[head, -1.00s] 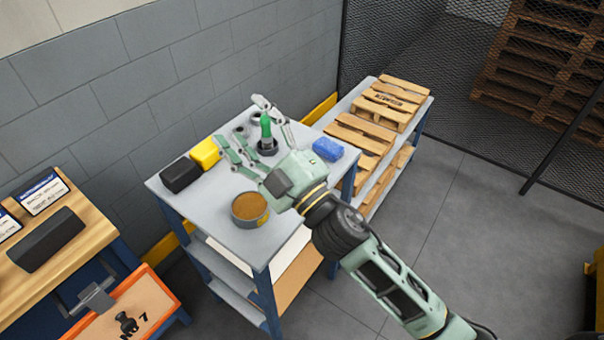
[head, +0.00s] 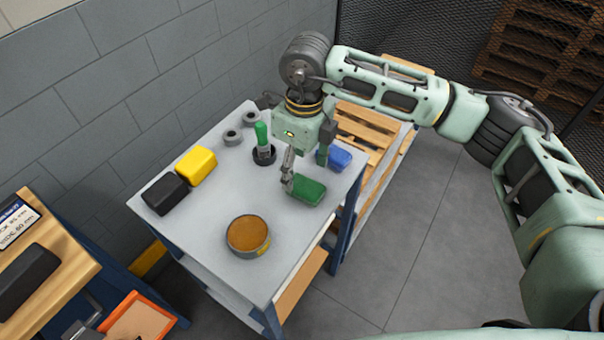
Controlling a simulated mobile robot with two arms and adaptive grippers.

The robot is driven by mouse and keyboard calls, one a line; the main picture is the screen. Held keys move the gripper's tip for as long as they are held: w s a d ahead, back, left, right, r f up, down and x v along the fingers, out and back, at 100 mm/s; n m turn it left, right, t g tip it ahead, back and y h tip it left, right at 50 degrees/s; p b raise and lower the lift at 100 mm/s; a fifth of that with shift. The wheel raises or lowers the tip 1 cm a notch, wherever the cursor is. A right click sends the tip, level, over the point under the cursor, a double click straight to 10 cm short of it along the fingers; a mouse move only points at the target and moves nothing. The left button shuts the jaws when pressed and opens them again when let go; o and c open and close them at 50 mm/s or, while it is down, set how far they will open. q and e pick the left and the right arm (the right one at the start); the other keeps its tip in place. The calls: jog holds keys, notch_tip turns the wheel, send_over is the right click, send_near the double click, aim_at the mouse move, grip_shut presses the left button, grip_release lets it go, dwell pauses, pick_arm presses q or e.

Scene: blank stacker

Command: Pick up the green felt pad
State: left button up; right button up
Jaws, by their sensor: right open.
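The green felt pad (head: 309,191) lies flat on the grey top of the small table (head: 205,238), near its right edge. My right gripper (head: 306,172) comes down from above, just behind the pad. Its jaws are open, with one finger at the pad's left end and the other over towards the blue block. I cannot tell whether the near finger touches the pad. My left gripper is out of view.
A blue block (head: 340,158) sits close behind the pad. A green-handled tool (head: 262,135) stands in a dark holder to the left. Yellow (head: 197,163) and black (head: 165,194) blocks lie at the left edge. A round brown-topped tin (head: 248,235) stands in front. Pallets (head: 367,130) lie behind.

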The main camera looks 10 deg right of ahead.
aim_at(305, 185)
jog(key=shift+w+d+f+h+p, duration=0.1)
jog(key=shift+d+f+h+p, duration=0.25)
jog(key=shift+d+f, duration=0.3)
jog(key=shift+f, duration=0.45)
notch_tip(305, 185, down, 4)
jog(key=shift+f+p, duration=0.25)
jog(key=shift+p, duration=1)
jog(key=shift+a+f, duration=0.1)
jog(key=shift+f, duration=0.2)
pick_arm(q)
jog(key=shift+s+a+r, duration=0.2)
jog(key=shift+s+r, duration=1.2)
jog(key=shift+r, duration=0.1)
pick_arm(e)
jog(key=c, duration=0.9)
jog(key=shift+r, duration=0.15)
jog(key=shift+c, duration=0.2)
